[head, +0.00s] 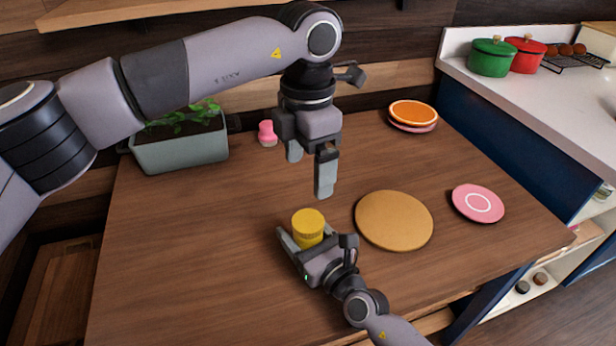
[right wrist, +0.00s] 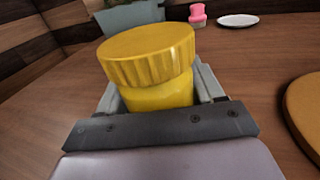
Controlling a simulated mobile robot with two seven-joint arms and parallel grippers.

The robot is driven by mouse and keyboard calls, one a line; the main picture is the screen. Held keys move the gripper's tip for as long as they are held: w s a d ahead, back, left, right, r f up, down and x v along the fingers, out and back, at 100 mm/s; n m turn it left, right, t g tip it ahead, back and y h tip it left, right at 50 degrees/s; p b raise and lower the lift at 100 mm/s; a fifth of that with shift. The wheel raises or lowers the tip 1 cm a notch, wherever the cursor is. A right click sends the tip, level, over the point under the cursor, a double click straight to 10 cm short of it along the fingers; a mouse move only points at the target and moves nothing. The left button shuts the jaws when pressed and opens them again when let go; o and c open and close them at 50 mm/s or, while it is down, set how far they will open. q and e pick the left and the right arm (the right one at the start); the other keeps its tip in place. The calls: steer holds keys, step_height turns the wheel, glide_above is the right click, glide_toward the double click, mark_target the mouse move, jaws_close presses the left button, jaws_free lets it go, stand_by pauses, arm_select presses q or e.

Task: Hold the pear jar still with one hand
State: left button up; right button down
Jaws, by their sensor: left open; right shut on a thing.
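The pear jar (head: 308,225) is yellow with a ribbed yellow lid and stands upright on the wooden table. My right gripper (head: 307,238) is shut on its body from the front, low by the tabletop. In the right wrist view the jar (right wrist: 150,65) sits between the two fingers, with its lid above them and its lower part hidden by the gripper. My left gripper (head: 309,172) is open and empty, pointing down above and behind the jar, apart from it.
A round tan board (head: 394,220) lies right of the jar, with a pink plate (head: 478,203) beyond it. An orange plate (head: 413,113) on a pink one, a small pink container (head: 267,134) and a planter (head: 180,152) stand at the back. The table's left part is clear.

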steer(key=shift+c, duration=0.3)
jaws_free()
steer(key=shift+v, duration=3.6)
